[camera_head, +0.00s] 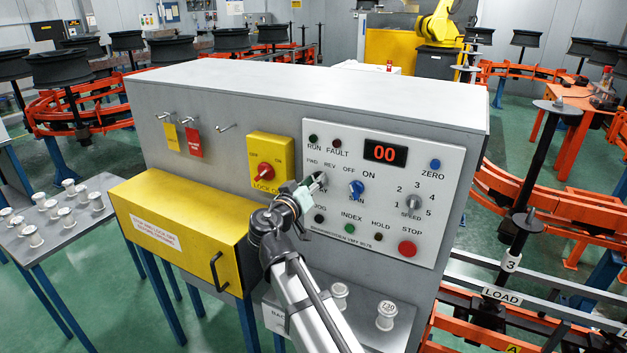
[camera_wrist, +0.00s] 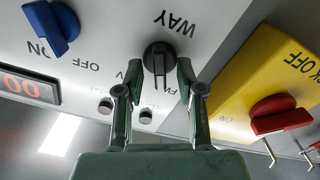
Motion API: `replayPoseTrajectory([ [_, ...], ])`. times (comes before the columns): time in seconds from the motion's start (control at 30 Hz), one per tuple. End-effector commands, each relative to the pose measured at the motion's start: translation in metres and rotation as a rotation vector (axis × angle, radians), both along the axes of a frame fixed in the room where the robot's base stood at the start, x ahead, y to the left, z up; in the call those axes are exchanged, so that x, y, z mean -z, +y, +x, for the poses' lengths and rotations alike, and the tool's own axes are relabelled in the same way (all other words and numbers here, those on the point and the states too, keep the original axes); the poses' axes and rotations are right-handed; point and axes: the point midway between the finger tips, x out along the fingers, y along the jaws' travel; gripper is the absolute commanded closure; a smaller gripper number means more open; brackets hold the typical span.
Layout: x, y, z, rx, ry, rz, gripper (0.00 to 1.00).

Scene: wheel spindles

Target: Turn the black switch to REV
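The black switch (camera_wrist: 160,58) is on the control panel (camera_head: 440,165), with the word WAY beside it in the wrist view, which is upside down. Its narrow grip shows below its round base there; which label it points to is unclear. In the head view FWD and REV are printed above the switch, and my gripper (camera_head: 314,183) largely hides it. In the wrist view my gripper (camera_wrist: 159,72) has one finger on each side of the switch, apart, with nothing clearly clamped. I cannot tell whether either fingertip touches the knob.
A blue SPIN knob (camera_head: 356,188) sits right of my gripper, and a red knob (camera_head: 265,171) on a yellow plate (camera_head: 283,150) sits left. RUN and FAULT lamps are above; buttons are below. A yellow box (camera_head: 175,225) juts out at lower left.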

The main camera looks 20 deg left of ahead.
Motion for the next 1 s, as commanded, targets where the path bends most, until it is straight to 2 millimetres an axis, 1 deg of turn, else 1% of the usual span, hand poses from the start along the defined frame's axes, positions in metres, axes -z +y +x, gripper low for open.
replayPoseTrajectory([
  [0.27, 0.0002, 0.0000, 0.0009, 0.000, 0.000, 0.000, 0.62],
  [0.3, 0.0001, -0.0001, 0.0008, 0.000, 0.000, 0.000, 0.77],
  [0.37, 0.0001, -0.0001, 0.0008, 0.000, 0.000, 0.000, 0.98],
  [0.4, 0.0001, -0.0001, 0.0008, 0.000, 0.000, 0.000, 1.00],
  [0.77, 0.0014, 0.0001, 0.0009, 0.000, -0.003, 0.012, 1.00],
  [1.0, 0.0053, 0.0001, 0.0012, -0.001, -0.013, 0.075, 1.00],
])
